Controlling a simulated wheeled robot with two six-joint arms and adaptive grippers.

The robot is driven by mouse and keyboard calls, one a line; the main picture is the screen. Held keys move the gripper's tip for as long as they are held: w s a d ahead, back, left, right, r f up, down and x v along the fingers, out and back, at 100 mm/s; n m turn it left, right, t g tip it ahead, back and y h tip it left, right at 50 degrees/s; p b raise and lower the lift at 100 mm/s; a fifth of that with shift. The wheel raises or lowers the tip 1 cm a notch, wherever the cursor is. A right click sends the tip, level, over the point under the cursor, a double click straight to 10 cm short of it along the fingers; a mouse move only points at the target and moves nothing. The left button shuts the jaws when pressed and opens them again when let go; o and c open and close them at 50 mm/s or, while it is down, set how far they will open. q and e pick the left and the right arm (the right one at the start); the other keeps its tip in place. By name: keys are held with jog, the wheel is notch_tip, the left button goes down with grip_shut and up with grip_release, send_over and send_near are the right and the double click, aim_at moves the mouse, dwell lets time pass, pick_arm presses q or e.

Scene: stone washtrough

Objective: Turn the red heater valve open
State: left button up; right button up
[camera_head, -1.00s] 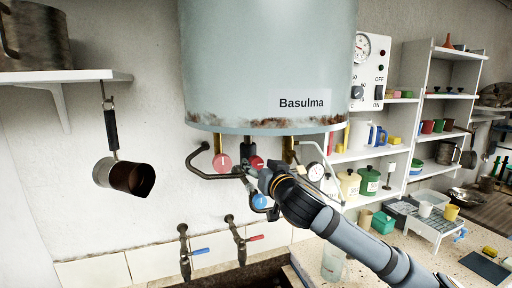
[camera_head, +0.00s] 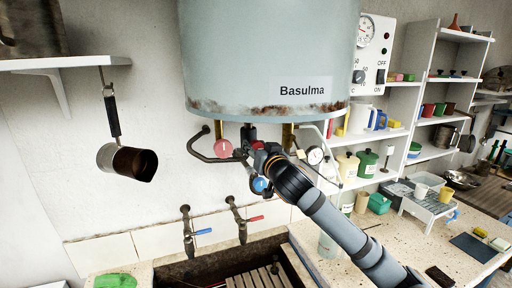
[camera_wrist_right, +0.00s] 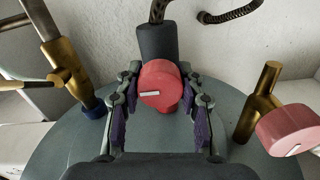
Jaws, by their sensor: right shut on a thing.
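In the right wrist view, a red knob (camera_wrist_right: 160,78) with a white mark lying nearly level sits on a dark grey valve body (camera_wrist_right: 157,40). My right gripper (camera_wrist_right: 160,92) has its purple-padded fingers on both sides of this knob and is shut on it. In the head view, my right gripper (camera_head: 257,150) is under the heater tank (camera_head: 262,60) and hides most of that knob. A second red knob (camera_head: 223,148) is just to the left; in the right wrist view it shows at the right (camera_wrist_right: 287,130) on a brass fitting. My left gripper is not in view.
Two taps (camera_head: 188,232) stand over the trough (camera_head: 215,268). A pot (camera_head: 127,160) hangs at the left. Shelves (camera_head: 440,95) are at the right.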

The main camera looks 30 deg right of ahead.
jog(key=shift+c, duration=0.9)
jog(key=shift+n, duration=0.3)
jog(key=n+p, duration=0.1)
jog(key=n, duration=0.2)
jog(key=shift+r, duration=0.1)
jog(key=n+p, duration=0.2)
jog(key=n, duration=0.3)
jog(key=shift+a, duration=0.1)
jog(key=n+p, duration=0.2)
jog(key=n, duration=0.2)
jog(key=shift+n, duration=0.4)
jog(key=n+p, duration=0.2)
jog(key=n, duration=0.2)
jog(key=shift+n, duration=0.4)
